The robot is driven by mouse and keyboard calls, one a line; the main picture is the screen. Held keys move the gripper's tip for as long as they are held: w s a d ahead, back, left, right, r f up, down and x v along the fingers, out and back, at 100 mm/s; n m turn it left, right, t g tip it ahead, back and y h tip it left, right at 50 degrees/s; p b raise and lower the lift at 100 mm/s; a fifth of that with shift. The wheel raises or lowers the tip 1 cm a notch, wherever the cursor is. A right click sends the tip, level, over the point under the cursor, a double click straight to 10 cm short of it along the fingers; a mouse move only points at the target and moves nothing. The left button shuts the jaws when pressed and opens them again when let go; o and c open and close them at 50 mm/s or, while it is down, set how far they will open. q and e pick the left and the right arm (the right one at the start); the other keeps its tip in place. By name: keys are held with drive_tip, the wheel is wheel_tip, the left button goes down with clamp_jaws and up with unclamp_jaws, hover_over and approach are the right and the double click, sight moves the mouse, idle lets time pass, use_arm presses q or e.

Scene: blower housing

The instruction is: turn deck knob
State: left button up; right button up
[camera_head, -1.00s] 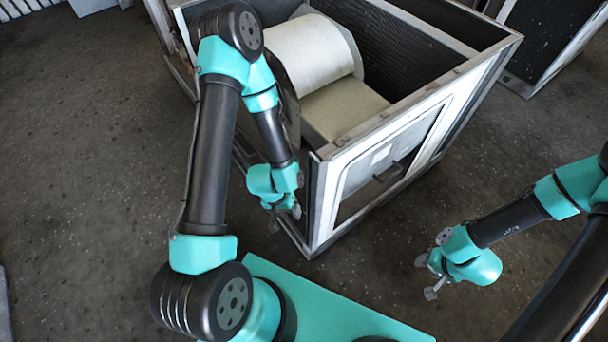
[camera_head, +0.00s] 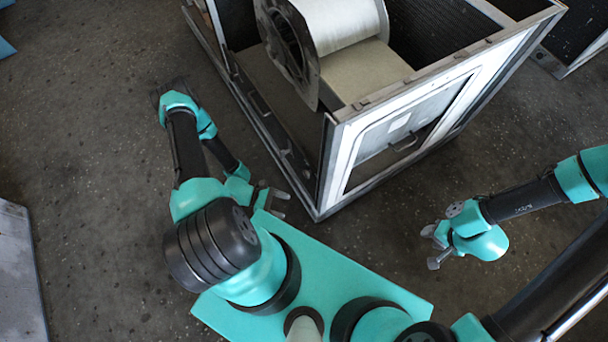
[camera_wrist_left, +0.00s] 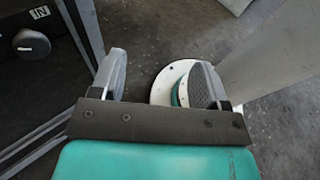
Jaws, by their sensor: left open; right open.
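A dark round knob (camera_wrist_left: 31,43) with a pale face sits on a black panel (camera_wrist_left: 58,80) at the left of the left wrist view, just below a small "IN" label (camera_wrist_left: 38,13). I cannot make out the knob in the head view. My left gripper (camera_head: 274,202) is open and empty, low beside the near corner of the blower housing (camera_head: 335,155). In the left wrist view the open fingers of this gripper (camera_wrist_left: 160,80) are to the right of the knob and apart from it. My right gripper (camera_head: 434,246) is open and empty over the floor.
The open-topped housing holds a pale blower drum (camera_head: 340,22) with a dark round side plate (camera_head: 288,52). Its near face has a framed panel with a handle (camera_head: 405,143). Another cabinet (camera_head: 575,40) stands at the upper right. Speckled floor (camera_head: 90,120) is clear at left.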

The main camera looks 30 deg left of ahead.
sight(305, 175)
use_arm(q)
drive_tip(key=w+a+f+n+t+y, duration=0.1)
drive_tip(key=a+f+n+t+y, duration=0.4)
drive_tip(key=a+n+t, duration=0.3)
drive_tip(key=n+t+y, duration=0.1)
drive_tip(key=t, duration=0.2)
drive_tip(key=shift+w+a+f+n, duration=0.15)
drive_tip(key=shift+w+a+n, duration=0.1)
drive_tip(key=shift+w+n, duration=0.05)
drive_tip(key=shift+w+d, duration=0.1)
drive_tip(key=x, duration=1.7)
drive_tip(key=shift+w, duration=0.15)
drive_tip(key=shift+c, duration=0.2)
drive_tip(key=c, duration=0.9)
